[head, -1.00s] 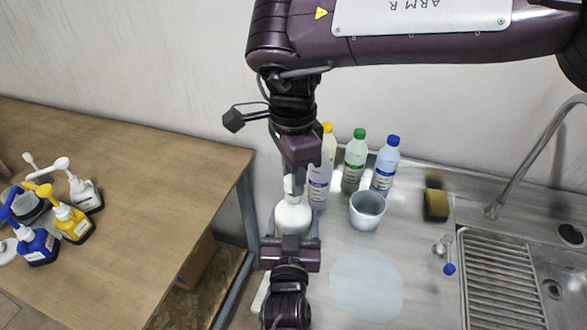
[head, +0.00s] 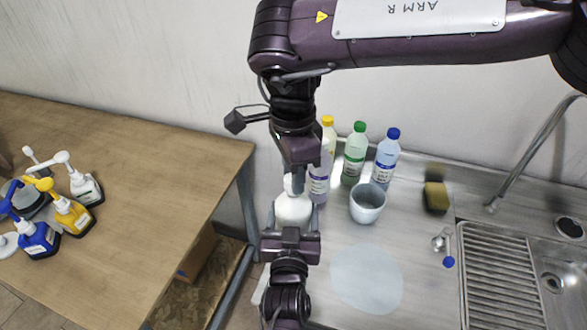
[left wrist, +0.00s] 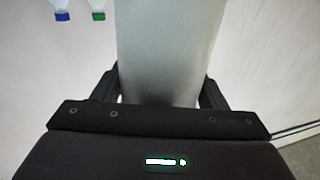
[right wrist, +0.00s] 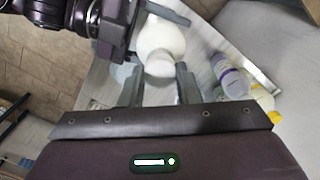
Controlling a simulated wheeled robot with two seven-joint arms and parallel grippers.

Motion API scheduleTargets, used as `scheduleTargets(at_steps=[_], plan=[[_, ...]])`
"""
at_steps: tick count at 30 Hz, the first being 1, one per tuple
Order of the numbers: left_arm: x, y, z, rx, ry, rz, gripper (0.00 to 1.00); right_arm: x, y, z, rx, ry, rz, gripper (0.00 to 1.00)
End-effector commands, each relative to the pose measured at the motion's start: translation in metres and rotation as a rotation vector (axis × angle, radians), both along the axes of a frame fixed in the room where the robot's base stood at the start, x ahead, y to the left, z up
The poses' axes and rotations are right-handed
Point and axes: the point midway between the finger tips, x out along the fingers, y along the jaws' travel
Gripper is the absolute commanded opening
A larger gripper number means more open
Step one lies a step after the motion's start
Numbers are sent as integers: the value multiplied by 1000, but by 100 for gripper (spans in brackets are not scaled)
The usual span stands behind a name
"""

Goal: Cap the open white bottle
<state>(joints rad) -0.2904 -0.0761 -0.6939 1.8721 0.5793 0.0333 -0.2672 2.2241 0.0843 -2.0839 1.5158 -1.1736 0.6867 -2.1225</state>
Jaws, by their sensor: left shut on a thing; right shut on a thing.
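The white bottle (head: 293,209) stands upright at the left end of the metal counter. My left gripper (head: 292,226) is shut around its body from the near side; the bottle's wall (left wrist: 168,45) fills the middle of the left wrist view. My right gripper (head: 293,176) points down over the bottle's top, shut on a small white cap (head: 291,186). In the right wrist view the cap (right wrist: 160,66) is in front of the bottle's shoulder (right wrist: 160,35), in line with it. The neck is hidden, so I cannot tell whether cap and neck touch.
Yellow-capped (head: 320,175), green-capped (head: 355,154) and blue-capped (head: 386,160) bottles stand close behind on the right. A pale cup (head: 367,203), a sponge (head: 436,196) and a sink (head: 540,285) are further right. Pump bottles (head: 70,212) stand on the wooden table (head: 130,190).

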Motion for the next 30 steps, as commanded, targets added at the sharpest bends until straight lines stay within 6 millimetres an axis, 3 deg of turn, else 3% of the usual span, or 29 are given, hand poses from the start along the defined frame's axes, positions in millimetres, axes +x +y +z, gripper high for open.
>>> scheduleTargets(at_steps=[9, 10, 14, 17, 30], plan=[[0, 0, 0, 0, 0, 0, 25, 0, 0, -7, 0, 1, 0, 9], [0, 0, 0, 0, 0, 0, 2, 0, 0, -7, 0, 1, 0, 9], [0, 0, 0, 0, 0, 0, 2, 0, 0, -7, 2, 2, -51, 9], [0, 0, 0, 0, 0, 1, 2, 0, 1, -7, 4, 3, -209, 9], [0, 0, 0, 0, 0, 0, 2, 0, 0, -8, 0, 4, -1285, 9]])
